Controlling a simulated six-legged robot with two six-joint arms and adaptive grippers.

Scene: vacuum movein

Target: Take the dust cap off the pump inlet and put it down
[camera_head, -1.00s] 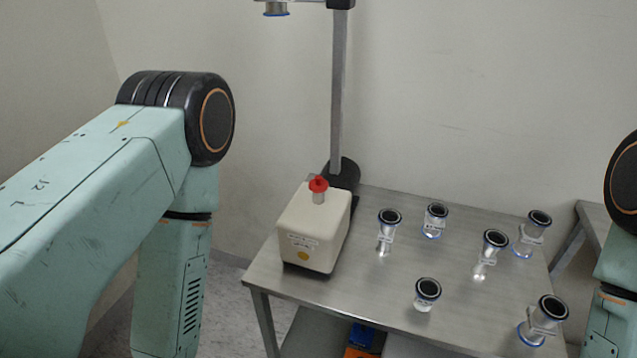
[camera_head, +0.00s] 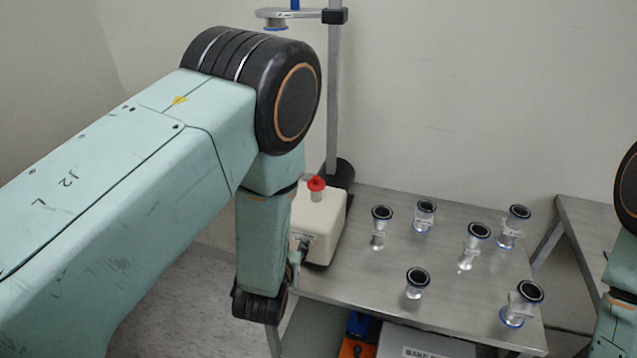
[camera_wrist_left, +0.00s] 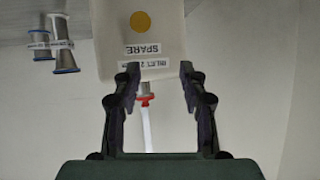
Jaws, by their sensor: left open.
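The red dust cap (camera_head: 316,183) sits on the metal inlet on top of the cream pump (camera_head: 325,222), at the table's left end. My left gripper (camera_head: 303,243) is low beside the pump's near left side, partly hidden by my arm. In the left wrist view my gripper (camera_wrist_left: 160,72) is open and empty, pointing at the labelled pump face (camera_wrist_left: 120,25). That view is upside down; the red cap (camera_wrist_left: 146,100) appears between the fingers but beyond them, not gripped. My right gripper is out of view.
Several metal flanged fittings (camera_head: 417,277) stand on the steel table (camera_head: 375,293) right of the pump. A post (camera_head: 333,100) with a side arm holding a fitting (camera_head: 276,22) rises behind the pump. A second table (camera_head: 590,225) is at right. A labelled box (camera_head: 425,343) is below.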

